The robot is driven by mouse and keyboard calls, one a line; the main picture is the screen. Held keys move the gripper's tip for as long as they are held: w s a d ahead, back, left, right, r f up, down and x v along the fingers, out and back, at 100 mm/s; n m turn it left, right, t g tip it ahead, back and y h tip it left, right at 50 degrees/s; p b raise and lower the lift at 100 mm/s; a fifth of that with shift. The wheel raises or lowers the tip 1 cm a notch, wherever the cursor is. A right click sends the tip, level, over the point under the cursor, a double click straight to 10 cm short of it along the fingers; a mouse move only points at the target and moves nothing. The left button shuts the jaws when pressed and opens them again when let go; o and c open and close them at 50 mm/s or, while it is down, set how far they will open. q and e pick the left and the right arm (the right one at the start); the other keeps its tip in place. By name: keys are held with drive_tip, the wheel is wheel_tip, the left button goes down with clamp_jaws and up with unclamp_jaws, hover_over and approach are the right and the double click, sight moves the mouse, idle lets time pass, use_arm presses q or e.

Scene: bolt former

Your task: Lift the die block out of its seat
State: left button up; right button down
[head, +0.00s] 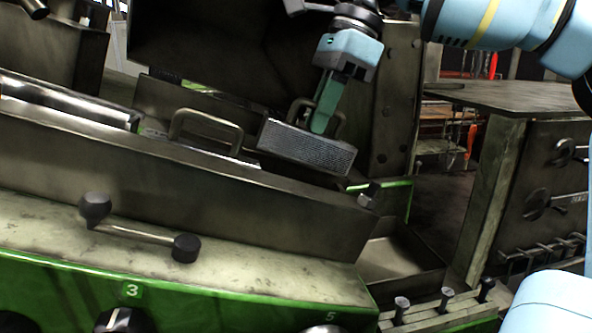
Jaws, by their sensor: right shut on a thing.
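The die block (305,147) is a grey metal block with a ribbed front face and a loop handle on top. It is near the middle of the head view, behind the machine's long front wall. My right gripper (322,120) comes down from above and is shut on the block's handle; its green fingers hide part of it. The block's underside and the seat are hidden, so I cannot tell whether the block is clear of the seat. My left gripper is not in view.
A second loop handle (207,130) stands to the left of the block. The long front wall (190,170) runs before both. A lever with black knobs (140,230) lies on the front ledge. A dark bench (510,97) stands at the right, with a gap between.

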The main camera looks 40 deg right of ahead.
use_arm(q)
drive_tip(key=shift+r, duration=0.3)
use_arm(e)
drive_tip(key=shift+s+d+r, duration=0.1)
drive_tip(key=shift+s+r, duration=0.05)
drive_tip(key=shift+r, duration=0.55)
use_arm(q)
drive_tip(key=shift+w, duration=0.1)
